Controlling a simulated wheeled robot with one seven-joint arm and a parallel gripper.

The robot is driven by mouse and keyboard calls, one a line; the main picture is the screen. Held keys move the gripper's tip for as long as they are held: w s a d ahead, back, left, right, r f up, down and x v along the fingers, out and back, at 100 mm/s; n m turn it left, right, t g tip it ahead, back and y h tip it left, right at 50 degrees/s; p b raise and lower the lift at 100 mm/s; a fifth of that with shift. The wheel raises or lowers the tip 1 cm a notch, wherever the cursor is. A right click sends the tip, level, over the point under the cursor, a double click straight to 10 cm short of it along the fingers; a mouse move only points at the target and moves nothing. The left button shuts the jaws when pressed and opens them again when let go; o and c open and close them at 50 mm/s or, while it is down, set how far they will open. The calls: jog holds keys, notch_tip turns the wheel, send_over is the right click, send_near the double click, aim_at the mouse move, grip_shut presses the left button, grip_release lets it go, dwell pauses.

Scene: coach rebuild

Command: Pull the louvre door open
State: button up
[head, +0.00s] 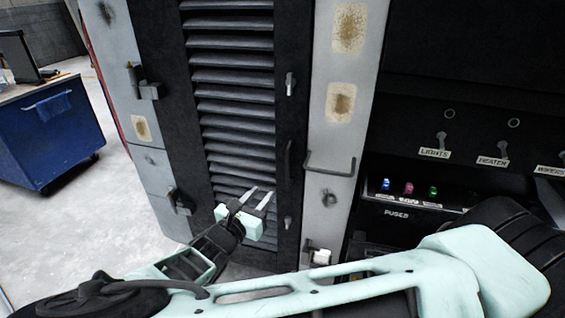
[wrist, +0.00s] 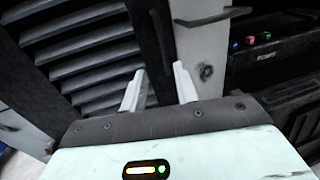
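The louvre door (head: 232,77) stands in front of me, shut in its frame as far as I can see, with grey slats in a dark border. Its slats also fill the left of the wrist view (wrist: 85,47). A dark upright pull handle (head: 288,160) is on the door's right border. Small latches (head: 289,84) sit above and below it (head: 287,222). My gripper (head: 260,194) is open and empty, in front of the door's lower part, below and left of the handle. In the wrist view its two pale fingers (wrist: 160,82) stand apart, with nothing between them.
Hinges (head: 147,88) line the door's left side. A grab bar (head: 330,168) sticks out from the pale post right of the door. A switch panel (head: 440,140) and coloured fuses (head: 409,188) are farther right. A blue cart (head: 50,130) stands left, with bare floor near it.

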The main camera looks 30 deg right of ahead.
aim_at(287, 166)
jog(key=p+x, duration=0.5)
jog(key=x, duration=0.9)
jog(key=shift+w+d+r+p, duration=0.1)
jog(key=shift+d+p, duration=0.2)
jog(key=shift+w+d, duration=0.35)
jog(key=shift+d, duration=0.2)
grip_shut()
